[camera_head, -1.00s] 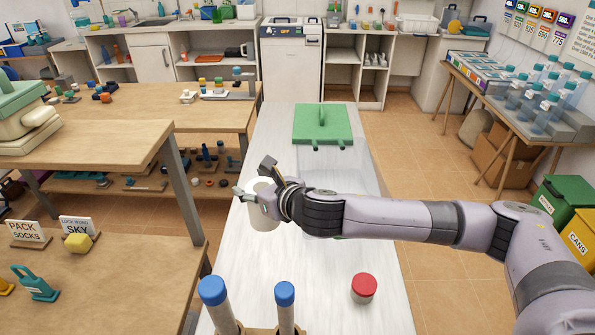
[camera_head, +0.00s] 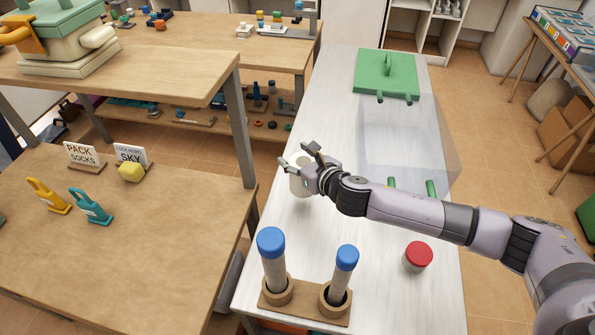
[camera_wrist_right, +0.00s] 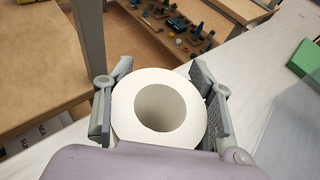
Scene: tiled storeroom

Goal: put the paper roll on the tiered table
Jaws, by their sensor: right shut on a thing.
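The white paper roll (camera_head: 300,180) is upright at the left side of the white table, partly hidden behind my right gripper (camera_head: 305,162). In the right wrist view the roll (camera_wrist_right: 136,112) shows its open round core, with a finger of my gripper (camera_wrist_right: 160,105) on each side. The gripper is shut on the roll; I cannot tell whether the roll touches the tabletop. The tiered wooden table (camera_head: 200,210) is on the left, with a wide lower top and a raised shelf (camera_head: 150,72) on grey posts. My left gripper is not in view.
A green-and-cream machine (camera_head: 62,40) sits on the shelf. The white table (camera_head: 335,130) bears a clear box (camera_head: 405,140), blue-capped tubes (camera_head: 272,262) and a red-lidded jar (camera_head: 418,257).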

